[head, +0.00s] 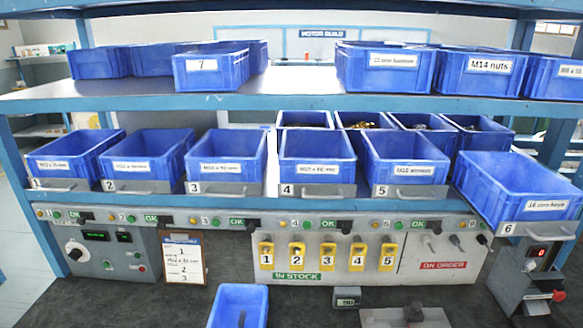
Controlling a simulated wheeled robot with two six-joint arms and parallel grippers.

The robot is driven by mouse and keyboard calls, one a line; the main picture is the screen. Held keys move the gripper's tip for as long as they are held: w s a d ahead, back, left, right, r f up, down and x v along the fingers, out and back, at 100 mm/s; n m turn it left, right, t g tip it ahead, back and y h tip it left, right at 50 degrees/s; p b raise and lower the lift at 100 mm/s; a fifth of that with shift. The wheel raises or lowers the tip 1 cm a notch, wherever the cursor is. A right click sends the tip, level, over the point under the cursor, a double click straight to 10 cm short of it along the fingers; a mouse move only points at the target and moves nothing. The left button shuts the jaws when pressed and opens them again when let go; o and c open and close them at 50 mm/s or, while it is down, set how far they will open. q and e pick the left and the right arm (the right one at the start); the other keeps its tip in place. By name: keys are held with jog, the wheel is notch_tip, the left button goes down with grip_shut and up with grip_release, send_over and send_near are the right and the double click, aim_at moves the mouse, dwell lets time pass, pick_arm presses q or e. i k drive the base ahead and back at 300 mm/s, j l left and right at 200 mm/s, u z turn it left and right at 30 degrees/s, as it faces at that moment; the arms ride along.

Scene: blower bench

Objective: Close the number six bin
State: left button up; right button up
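The number six bin (525,190) is a blue open-topped bin at the right end of the middle shelf. It stands further forward than the bins beside it and is tilted down toward its front. Its grey front plate with a handle (540,229) carries the number 6 and overhangs the shelf's front edge. The inside that shows looks empty. Neither of my grippers is in view, and nothing touches the bin's handle.
Bins numbered 1 to 5, such as bin 5 (405,160), sit back on the same shelf (330,204). A control box with a red display (535,265) stands below bin six. A loose blue bin (238,305) lies on the dark bench (300,306). Space before bin six is clear.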

aim_at(516, 194)
jog(key=z, duration=1.4)
